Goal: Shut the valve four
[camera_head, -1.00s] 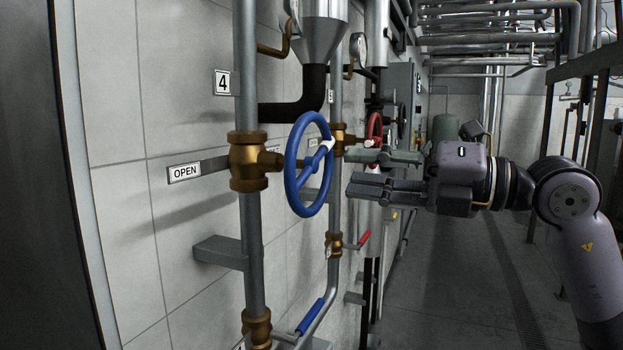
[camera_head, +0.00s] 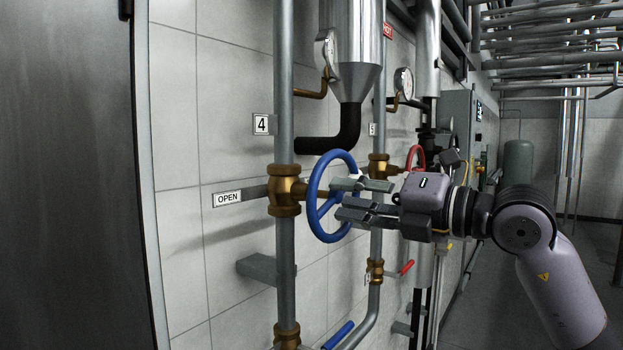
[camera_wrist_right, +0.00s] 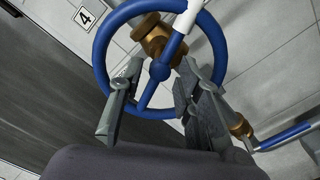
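The blue handwheel (camera_head: 312,197) of valve four sits on a brass valve body (camera_head: 286,190) in a vertical grey pipe, beside the "4" sign (camera_head: 261,124) and the "OPEN" label (camera_head: 228,198). My right gripper (camera_head: 350,197) is at the wheel from the right, its fingers spread apart and overlapping the wheel's right side. In the right wrist view, the blue wheel (camera_wrist_right: 101,62) lies just ahead of the open fingers (camera_wrist_right: 150,95), with the hub and a spoke showing between them. A white mark (camera_wrist_right: 185,17) is on one spoke and the rim. Contact cannot be told. My left gripper is out of view.
A red handwheel (camera_head: 415,157) is behind my right gripper. Below are a red lever (camera_head: 407,267) and a blue lever (camera_head: 338,335) on pipes. A grey bracket (camera_head: 265,267) juts from the wall. A dark door panel (camera_head: 70,180) fills the left; floor at right is open.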

